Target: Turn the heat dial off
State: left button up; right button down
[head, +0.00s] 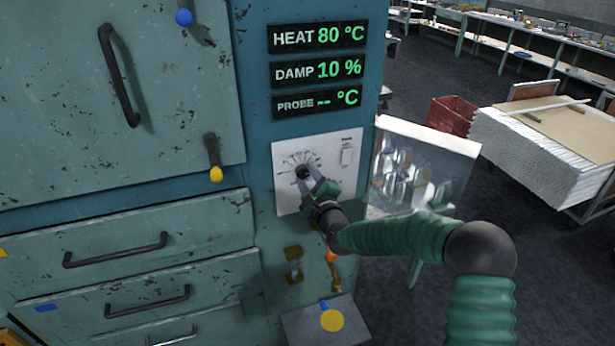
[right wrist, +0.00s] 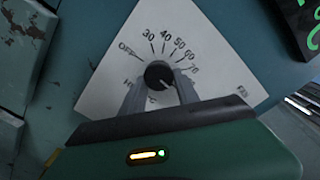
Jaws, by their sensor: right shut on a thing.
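The heat dial is a round black knob (head: 303,172) on a white panel (head: 340,186) on the front of the teal cabinet. In the right wrist view the knob (right wrist: 158,74) sits inside a ring of marks reading OFF, 30, 40, 50, 60 and 70; its pointer direction is hard to make out. My right gripper (head: 306,180) is shut on the knob, with one finger on each side, and hides its lower part and the lower scale. The heat display (head: 318,36) reads 80 °C. My left gripper is not in view.
Damp and probe displays (head: 317,86) are above. Cabinet drawers and a door with black handles (head: 120,75) are at left. Below the panel are a brass fitting (head: 293,265) and a small ledge with a yellow disc (head: 332,320).

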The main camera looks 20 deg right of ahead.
jog(key=shift+a, duration=0.3)
jog(key=shift+d, duration=0.35)
jog(key=shift+a, duration=0.1)
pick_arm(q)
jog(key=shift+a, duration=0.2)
pick_arm(e)
jog(key=shift+a, duration=0.15)
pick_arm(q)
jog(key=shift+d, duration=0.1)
pick_arm(e)
jog(key=shift+r, duration=0.1)
jog(key=c, duration=1.2)
grip_release()
jog(key=shift+o, duration=1.3)
jog(key=shift+a, duration=0.1)
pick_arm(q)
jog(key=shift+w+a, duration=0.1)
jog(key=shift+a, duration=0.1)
pick_arm(e)
jog(key=shift+o, duration=0.2)
